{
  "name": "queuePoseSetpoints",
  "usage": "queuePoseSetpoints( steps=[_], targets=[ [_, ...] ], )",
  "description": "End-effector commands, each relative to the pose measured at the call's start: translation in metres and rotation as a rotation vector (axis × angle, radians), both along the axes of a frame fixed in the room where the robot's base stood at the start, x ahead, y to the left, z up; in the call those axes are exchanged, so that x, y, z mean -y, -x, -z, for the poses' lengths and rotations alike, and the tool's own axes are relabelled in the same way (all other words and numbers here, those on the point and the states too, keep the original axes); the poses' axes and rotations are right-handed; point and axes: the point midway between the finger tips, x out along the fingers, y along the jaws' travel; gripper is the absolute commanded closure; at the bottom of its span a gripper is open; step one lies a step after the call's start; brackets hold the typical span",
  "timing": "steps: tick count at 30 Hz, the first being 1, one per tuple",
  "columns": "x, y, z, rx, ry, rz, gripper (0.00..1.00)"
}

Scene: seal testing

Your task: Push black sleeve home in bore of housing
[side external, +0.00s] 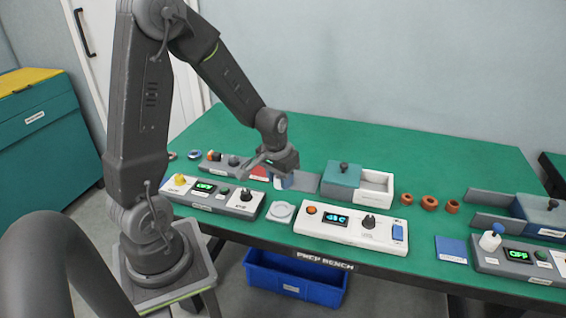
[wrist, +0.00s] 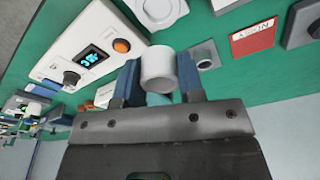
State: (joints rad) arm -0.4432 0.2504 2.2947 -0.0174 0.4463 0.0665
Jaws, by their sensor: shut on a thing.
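My gripper (wrist: 159,78) has its two blue fingers shut on a pale, whitish hollow-looking cylinder (wrist: 158,65), seen in the wrist view. In the side view my gripper (side external: 280,179) is low over the far left part of the bench, and the arm partly hides what is there. A small grey block with a round dark opening (wrist: 206,56), perhaps the housing, shows just right of the cylinder in the wrist view. Whether the cylinder touches it I cannot tell. I cannot make out a black sleeve in either view.
A white control box (side external: 352,231) with a display stands in front, beside a round white dish (side external: 281,212). A teal-and-white box (side external: 360,183) stands right of my gripper. Several brown rings (side external: 429,202) lie further right. The green bench (side external: 420,160) is clear at the back.

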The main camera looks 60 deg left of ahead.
Motion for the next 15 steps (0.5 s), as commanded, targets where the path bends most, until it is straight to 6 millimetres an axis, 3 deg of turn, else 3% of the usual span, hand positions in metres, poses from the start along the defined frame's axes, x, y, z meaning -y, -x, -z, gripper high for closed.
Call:
queuePoseSetpoints(
  steps=[4,15],
  targets=[
    [0.0,0.001,0.023,-0.004,0.003,0.0,0.94],
    [0.0,0.0,0.051,-0.003,0.001,-0.001,0.94]
  ],
)
